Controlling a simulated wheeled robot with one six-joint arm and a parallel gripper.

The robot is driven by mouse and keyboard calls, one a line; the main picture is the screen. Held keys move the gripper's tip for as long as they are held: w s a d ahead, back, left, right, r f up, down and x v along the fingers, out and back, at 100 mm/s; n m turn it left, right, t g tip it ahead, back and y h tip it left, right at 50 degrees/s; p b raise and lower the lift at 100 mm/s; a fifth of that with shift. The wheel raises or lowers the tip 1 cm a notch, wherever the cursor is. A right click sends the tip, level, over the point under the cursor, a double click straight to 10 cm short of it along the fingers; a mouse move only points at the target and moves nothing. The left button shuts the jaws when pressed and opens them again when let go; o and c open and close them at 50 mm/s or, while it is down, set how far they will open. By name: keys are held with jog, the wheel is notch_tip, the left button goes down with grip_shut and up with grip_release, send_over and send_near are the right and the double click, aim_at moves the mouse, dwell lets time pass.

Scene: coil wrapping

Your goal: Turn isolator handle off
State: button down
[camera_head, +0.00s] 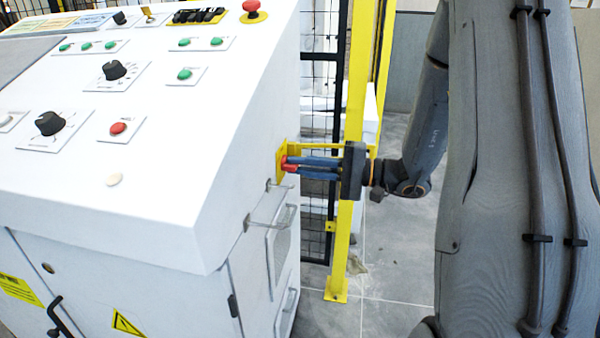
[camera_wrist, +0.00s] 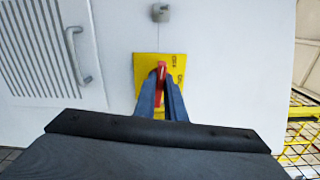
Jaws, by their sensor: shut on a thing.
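The isolator has a red handle (camera_head: 289,163) on a yellow plate (camera_head: 281,158), mounted on the right side of the white control cabinet. In the wrist view the red handle (camera_wrist: 162,72) stands upright on the yellow plate (camera_wrist: 146,66), between the blue fingers. My gripper (camera_head: 296,167) reaches in from the right, its fingers shut on the handle. In the wrist view my gripper (camera_wrist: 161,90) covers the lower part of the plate. Print beside the handle is too small to read.
The white cabinet (camera_head: 150,195) carries several buttons and knobs on its sloped top. A yellow post (camera_head: 345,250) and black mesh fence (camera_head: 318,120) stand close behind my gripper. A cabinet pull handle (camera_wrist: 78,55) is left of the plate; a grey fitting (camera_wrist: 161,13) is above it.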

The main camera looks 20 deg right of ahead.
jog(key=shift+f+n+b, duration=0.1)
jog(key=shift+n+b, duration=0.35)
jog(key=shift+n, duration=0.15)
jog(key=c, duration=1.8)
grip_release()
jog(key=v, duration=0.8)
jog(key=shift+a, duration=0.1)
